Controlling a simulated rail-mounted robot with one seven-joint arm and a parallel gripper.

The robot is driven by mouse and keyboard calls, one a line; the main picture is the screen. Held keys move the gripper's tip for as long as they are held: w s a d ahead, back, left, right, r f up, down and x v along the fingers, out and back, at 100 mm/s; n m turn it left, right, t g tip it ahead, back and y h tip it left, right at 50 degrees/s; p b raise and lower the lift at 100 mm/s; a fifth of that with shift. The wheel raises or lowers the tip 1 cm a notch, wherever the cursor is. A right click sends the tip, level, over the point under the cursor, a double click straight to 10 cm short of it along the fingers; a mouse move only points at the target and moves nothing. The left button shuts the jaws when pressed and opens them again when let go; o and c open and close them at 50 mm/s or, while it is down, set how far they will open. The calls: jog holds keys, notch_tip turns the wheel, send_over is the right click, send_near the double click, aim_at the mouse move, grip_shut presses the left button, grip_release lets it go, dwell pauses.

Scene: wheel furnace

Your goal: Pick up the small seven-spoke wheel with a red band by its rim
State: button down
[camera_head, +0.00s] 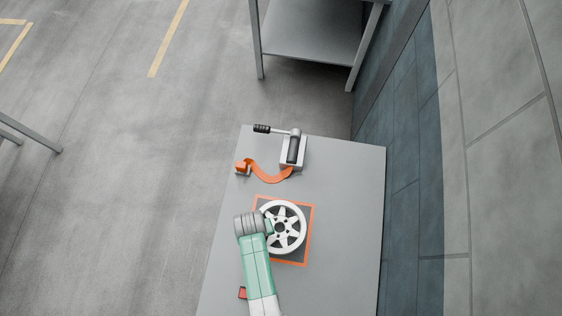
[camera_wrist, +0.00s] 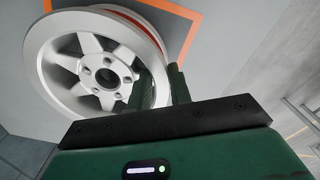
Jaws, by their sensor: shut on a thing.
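The white spoked wheel (camera_head: 284,227) lies flat, spokes facing up, over the orange-framed square (camera_head: 290,262) on the grey table. In the wrist view the wheel (camera_wrist: 84,70) fills the upper left, and a red band (camera_wrist: 137,22) shows along its far side. My gripper (camera_head: 268,228) is at the wheel's left edge in the head view. In the wrist view my gripper (camera_wrist: 163,84) has one finger inside the rim and one outside, shut on the rim. The finger contact is partly hidden, and I cannot tell if the wheel touches the table.
A device with a black-gripped lever (camera_head: 292,147) stands at the table's back, with a curved orange strip (camera_head: 268,174) beside it. A small red-orange item (camera_head: 243,293) lies left of my arm. The table (camera_head: 345,220) is clear right of the wheel, towards the wall.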

jog(key=shift+r+p, duration=1.9)
jog(key=shift+r, duration=0.1)
dwell(0.3)
